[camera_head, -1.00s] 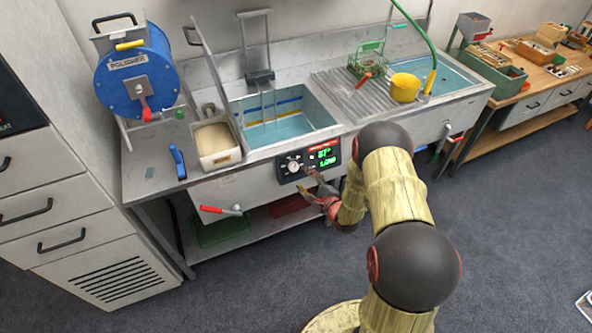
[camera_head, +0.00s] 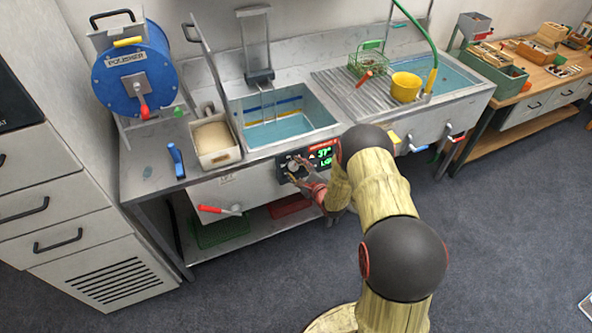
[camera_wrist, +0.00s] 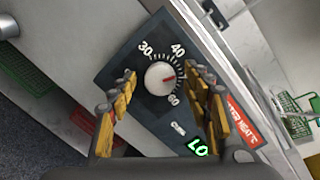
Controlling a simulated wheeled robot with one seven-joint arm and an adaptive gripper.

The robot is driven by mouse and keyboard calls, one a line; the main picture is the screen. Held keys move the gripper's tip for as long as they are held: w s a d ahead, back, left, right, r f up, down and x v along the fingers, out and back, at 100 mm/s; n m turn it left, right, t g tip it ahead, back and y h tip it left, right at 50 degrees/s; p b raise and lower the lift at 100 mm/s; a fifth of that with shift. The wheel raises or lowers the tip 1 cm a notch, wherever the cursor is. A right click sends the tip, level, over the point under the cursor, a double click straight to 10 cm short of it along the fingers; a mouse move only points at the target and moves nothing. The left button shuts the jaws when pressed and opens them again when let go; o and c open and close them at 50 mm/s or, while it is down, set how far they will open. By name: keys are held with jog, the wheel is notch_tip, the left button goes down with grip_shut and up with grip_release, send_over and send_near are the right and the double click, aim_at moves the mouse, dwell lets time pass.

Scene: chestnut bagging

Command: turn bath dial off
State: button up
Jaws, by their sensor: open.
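The bath dial (camera_wrist: 160,78) is a white round knob with a red pointer mark on a dark control panel (camera_wrist: 118,62). Numbers such as 30 and 40 ring it. In the head view the dial (camera_head: 293,168) is on the front of the left sink bath, partly hidden by my gripper. The panel's green display reads about 37° with a partly covered line below. My gripper (camera_head: 297,182) is at the panel, open.
The bath basin (camera_head: 237,112) with water is above the panel. A red-handled valve (camera_head: 217,210) sticks out at the lower left of the bench front. A cream bin (camera_head: 228,157), a blue polisher drum (camera_head: 108,72) and a yellow bucket (camera_head: 405,88) stand on the bench. The floor in front is clear.

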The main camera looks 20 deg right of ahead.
jog(key=shift+c, duration=0.4)
jog(key=c, duration=1.1)
